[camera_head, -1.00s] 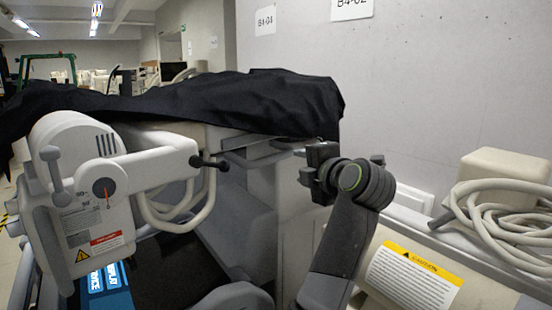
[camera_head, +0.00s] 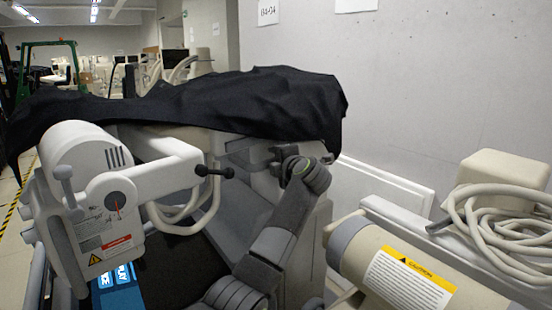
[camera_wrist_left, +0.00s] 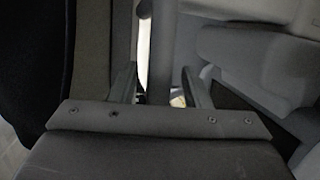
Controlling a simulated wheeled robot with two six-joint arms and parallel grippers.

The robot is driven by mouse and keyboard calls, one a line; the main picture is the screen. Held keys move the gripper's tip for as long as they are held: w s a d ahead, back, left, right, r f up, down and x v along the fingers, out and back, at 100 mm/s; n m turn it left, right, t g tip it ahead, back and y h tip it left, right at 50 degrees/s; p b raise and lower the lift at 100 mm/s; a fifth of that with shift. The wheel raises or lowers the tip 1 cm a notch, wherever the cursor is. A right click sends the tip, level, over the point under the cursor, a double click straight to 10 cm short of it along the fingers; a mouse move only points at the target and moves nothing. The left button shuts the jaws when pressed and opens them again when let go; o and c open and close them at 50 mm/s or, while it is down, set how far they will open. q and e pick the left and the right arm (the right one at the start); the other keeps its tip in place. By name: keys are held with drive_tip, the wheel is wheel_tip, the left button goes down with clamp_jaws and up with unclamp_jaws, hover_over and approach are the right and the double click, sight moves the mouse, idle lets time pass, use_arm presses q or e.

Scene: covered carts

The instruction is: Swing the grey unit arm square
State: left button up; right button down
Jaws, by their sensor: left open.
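The pale grey unit (camera_head: 92,215) stands at the left in the head view, with a dial, warning labels and a rounded top housing. Its arm (camera_head: 150,180) reaches right from the dial and ends in a black ball-ended handle (camera_head: 214,171). My left gripper (camera_head: 268,160) is right of the handle and apart from it in the picture, beside the covered cart. Its fingers are small and dark there. In the left wrist view the gripper (camera_wrist_left: 160,85) is open, with a grey upright bar (camera_wrist_left: 162,45) showing between the fingers; I cannot tell what it belongs to. My right gripper is not seen.
A black cloth (camera_head: 200,105) covers the cart behind the unit. A beige cylinder (camera_head: 350,250) with a caution label lies at the lower right, near a coiled hose (camera_head: 490,220) and a beige box (camera_head: 500,170). A concrete wall (camera_head: 440,80) closes the right side.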

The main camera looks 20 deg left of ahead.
use_arm(q)
drive_tip(key=shift+w, duration=0.1)
clamp_jaws()
idle(0.3)
